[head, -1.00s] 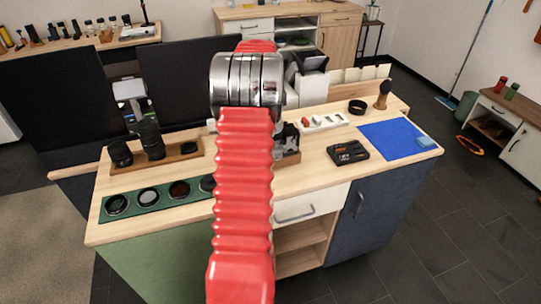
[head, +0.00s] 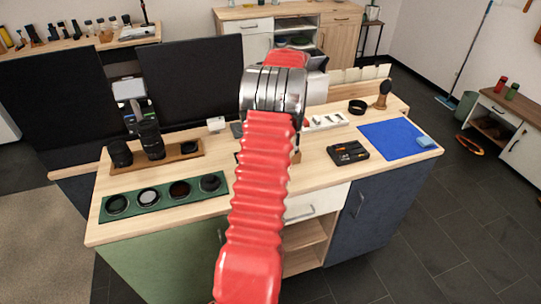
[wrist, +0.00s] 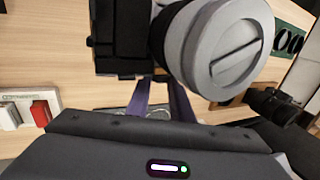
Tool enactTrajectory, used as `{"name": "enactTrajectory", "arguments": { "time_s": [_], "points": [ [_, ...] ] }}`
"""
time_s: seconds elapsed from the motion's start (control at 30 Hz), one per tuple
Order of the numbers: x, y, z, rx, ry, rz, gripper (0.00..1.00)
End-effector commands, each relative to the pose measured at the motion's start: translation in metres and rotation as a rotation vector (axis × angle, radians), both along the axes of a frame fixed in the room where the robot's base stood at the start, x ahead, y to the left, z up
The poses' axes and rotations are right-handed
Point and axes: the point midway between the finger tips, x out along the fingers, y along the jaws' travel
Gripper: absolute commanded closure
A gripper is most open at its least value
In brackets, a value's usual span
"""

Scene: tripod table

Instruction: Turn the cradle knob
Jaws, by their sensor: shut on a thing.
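In the wrist view my gripper (wrist: 160,86) has its two purple fingers close together, reaching up to a black block-like mount (wrist: 120,40). Its fingertips end at the mount's lower edge, beside a large light-grey round body (wrist: 235,55) with a straight groove across its face. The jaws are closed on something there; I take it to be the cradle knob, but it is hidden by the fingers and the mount. In the head view my red arm covers the gripper and most of this equipment; only a pale part shows right of the wrist.
On the wooden table (head: 110,230) are a green tray of round filters (head: 165,194), upright lenses (head: 150,140), a black case (head: 348,152), a white tray (head: 326,121) and a blue mat (head: 390,140). Two dark panels (head: 190,80) stand behind.

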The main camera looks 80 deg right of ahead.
Motion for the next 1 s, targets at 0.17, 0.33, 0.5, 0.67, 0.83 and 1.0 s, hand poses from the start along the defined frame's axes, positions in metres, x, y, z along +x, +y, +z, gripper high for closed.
{"name": "enactTrajectory", "arguments": {
  "time_s": [0.17, 0.33, 0.5, 0.67, 0.83, 1.0],
  "points": [
    [0.0015, 0.0015, -0.0013, 0.004, 0.000, 0.001, 0.96],
    [-0.0001, 0.0006, -0.0029, 0.029, -0.038, -0.001, 0.96],
    [-0.0020, -0.0009, -0.0040, 0.086, -0.135, -0.001, 0.96],
    [-0.0018, -0.0005, -0.0031, 0.107, -0.174, 0.001, 0.96],
    [-0.0017, -0.0004, -0.0030, 0.107, -0.172, 0.002, 0.96],
    [-0.0022, -0.0009, -0.0026, 0.105, -0.172, 0.001, 0.68]
  ]
}}
